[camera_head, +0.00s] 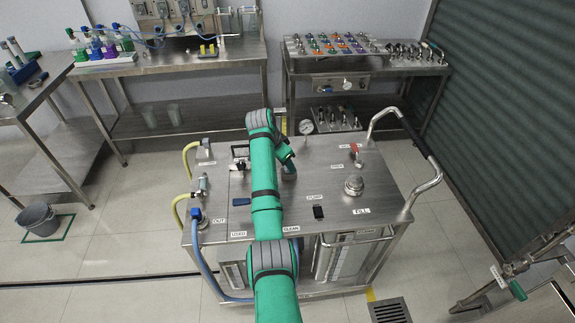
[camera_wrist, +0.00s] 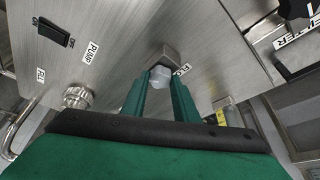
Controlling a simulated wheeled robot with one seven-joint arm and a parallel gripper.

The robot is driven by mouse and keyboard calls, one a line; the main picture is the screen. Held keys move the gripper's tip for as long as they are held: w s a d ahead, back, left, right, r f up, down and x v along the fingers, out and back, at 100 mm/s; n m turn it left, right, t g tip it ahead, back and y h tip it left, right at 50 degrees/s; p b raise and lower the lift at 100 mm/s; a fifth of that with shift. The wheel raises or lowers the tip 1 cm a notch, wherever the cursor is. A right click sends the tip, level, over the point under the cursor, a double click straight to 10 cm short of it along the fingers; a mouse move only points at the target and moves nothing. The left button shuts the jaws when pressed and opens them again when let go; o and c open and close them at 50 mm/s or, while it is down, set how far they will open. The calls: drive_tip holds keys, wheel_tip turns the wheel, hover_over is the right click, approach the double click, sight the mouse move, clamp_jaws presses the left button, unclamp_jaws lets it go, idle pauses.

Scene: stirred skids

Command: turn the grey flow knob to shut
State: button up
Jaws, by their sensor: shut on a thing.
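The grey flow knob (camera_wrist: 160,75) shows in the wrist view as a small pale knob standing on a steel panel, beside a partly covered label (camera_wrist: 184,70). My gripper (camera_wrist: 160,85) has its two green fingers on either side of the knob, shut on it. A darker grey block (camera_wrist: 174,55) shows right behind the knob. In the head view my green arm reaches over the steel skid (camera_head: 330,175), and the knob and fingertips are hidden there. Which way the knob is turned is not clear.
On the skid top are a red-handled valve (camera_head: 355,152), a round metal cap (camera_head: 354,186), a black switch (camera_head: 318,212), a gauge (camera_head: 306,127) and hose fittings (camera_head: 196,214) at the left. A push handle (camera_head: 415,140) rises at the right.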

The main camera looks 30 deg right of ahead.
drive_tip(key=m, duration=0.2)
drive_tip(key=m+g, duration=0.1)
drive_tip(key=shift+w+r+m, duration=0.1)
drive_tip(key=shift+w+m, duration=0.1)
drive_tip(key=shift+m, duration=0.2)
drive_tip(key=shift+m+g, duration=0.8)
drive_tip(key=shift+m, duration=0.7)
drive_tip(key=o, duration=1.1)
drive_tip(key=shift+d, duration=0.1)
drive_tip(key=v, duration=1)
drive_tip(key=shift+w+r, duration=0.1)
drive_tip(key=shift+r, duration=0.2)
